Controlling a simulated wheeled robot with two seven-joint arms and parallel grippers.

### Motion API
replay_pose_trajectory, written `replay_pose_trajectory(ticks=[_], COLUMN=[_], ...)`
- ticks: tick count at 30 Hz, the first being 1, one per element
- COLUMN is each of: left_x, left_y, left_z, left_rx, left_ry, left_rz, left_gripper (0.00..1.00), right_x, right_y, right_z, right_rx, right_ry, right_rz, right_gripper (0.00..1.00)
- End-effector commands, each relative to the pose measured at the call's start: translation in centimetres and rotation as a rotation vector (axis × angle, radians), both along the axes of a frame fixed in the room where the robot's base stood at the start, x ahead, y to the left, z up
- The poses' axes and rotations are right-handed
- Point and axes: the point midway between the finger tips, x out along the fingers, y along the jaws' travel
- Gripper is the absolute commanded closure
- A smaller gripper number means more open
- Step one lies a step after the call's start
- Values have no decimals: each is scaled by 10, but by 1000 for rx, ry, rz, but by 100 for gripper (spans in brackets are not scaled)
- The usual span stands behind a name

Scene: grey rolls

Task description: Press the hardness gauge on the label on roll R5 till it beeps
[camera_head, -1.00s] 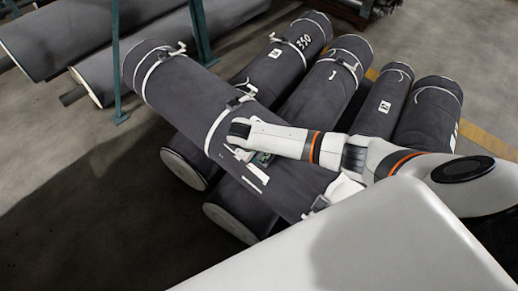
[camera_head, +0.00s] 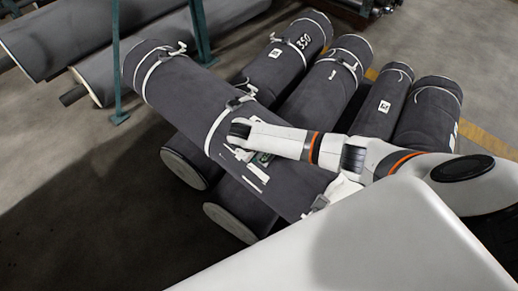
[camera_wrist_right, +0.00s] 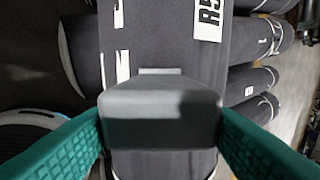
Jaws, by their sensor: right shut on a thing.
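Roll R5 is the long dark grey roll (camera_head: 175,95) lying on top of other rolls. Its white R5 label (camera_wrist_right: 208,18) shows at the top of the right wrist view, cut by the frame edge. My right gripper (camera_wrist_right: 160,120) has teal fingers on both sides of the grey gauge (camera_wrist_right: 160,105) and is shut on it. The gauge is over the roll, nearer than the label in the wrist view; whether it touches the roll I cannot tell. In the head view the right gripper (camera_head: 262,158) is mostly hidden under my white arm. My left gripper is out of view.
Several strapped dark rolls, such as one marked 350 (camera_head: 285,55) and a shorter one (camera_head: 383,103), lie beside and under the top roll. A teal rack post (camera_head: 118,65) and more rolls stand at the left. Bare floor (camera_head: 60,185) is at the lower left.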

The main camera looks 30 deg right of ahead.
Motion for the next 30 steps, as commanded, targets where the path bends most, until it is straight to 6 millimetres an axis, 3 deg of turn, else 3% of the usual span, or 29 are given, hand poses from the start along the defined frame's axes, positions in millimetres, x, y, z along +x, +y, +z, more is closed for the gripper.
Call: replay_pose_trajectory(ticks=[24, 30], left_x=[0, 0], left_y=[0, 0], left_z=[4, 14], left_rx=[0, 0], left_ry=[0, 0], left_rz=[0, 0], left_gripper=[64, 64], right_x=[-1, -2], right_y=[0, 2], right_z=[-2, 7], right_rx=[0, 0], right_ry=[3, 3], right_rz=[0, 0], right_gripper=[64, 64])
